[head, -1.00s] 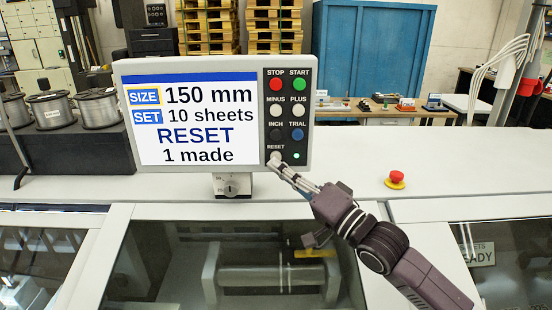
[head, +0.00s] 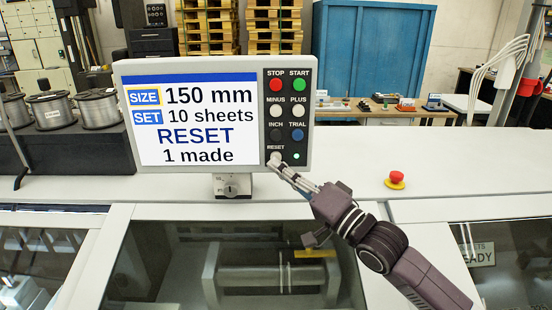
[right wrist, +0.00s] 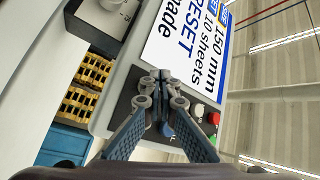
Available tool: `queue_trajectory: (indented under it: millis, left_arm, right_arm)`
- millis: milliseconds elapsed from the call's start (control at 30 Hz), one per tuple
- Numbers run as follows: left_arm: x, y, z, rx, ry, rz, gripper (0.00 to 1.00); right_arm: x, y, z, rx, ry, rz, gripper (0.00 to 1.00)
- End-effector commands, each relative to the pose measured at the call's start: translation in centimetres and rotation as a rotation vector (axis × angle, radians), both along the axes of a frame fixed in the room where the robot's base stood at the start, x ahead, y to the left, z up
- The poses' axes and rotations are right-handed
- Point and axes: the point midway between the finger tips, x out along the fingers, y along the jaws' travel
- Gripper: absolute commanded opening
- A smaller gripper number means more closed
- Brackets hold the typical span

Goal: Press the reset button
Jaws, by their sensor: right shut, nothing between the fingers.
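The control panel (head: 255,168) stands over the machine, with its screen (head: 195,120) reading "SIZE 150 mm, SET 10 sheets, RESET, 1 made". The RESET label (head: 276,147) is at the lower left of the button block. My right gripper (head: 275,159) is shut and empty, with its tips at the spot just under that label. The tips hide the reset button; I cannot tell how deep it sits. In the right wrist view the closed fingertips (right wrist: 163,82) are over the dark button block of the panel. My left gripper is not in view.
Above the tips are the dark INCH button (head: 276,135) and the blue TRIAL button (head: 297,135). A small greenish-white lamp (head: 296,156) is to the right. A red emergency stop (head: 396,178) sits on the machine top. Wire spools (head: 97,108) stand at left.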

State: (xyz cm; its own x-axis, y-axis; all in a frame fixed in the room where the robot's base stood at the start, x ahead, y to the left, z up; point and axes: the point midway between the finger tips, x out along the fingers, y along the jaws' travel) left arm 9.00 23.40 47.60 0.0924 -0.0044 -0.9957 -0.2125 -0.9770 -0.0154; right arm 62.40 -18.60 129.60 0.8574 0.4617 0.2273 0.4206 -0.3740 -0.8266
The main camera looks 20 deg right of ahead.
Motion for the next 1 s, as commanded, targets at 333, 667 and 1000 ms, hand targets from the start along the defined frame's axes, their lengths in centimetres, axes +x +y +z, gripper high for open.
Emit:
queue_trajectory:
  millis: [333, 667, 1000]
  left_arm:
    - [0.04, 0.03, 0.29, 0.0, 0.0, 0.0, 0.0]
    - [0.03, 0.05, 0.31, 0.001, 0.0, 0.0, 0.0]
    - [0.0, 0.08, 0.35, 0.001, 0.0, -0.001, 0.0]
  right_arm:
    - [0.58, -0.18, 0.0, -0.001, 0.0, -0.001, 0.0]
    - [0.72, -0.22, 0.03, -0.001, 0.0, -0.001, 0.0]
    - [1.12, -0.32, 0.05, -0.002, -0.001, 0.0, 0.0]
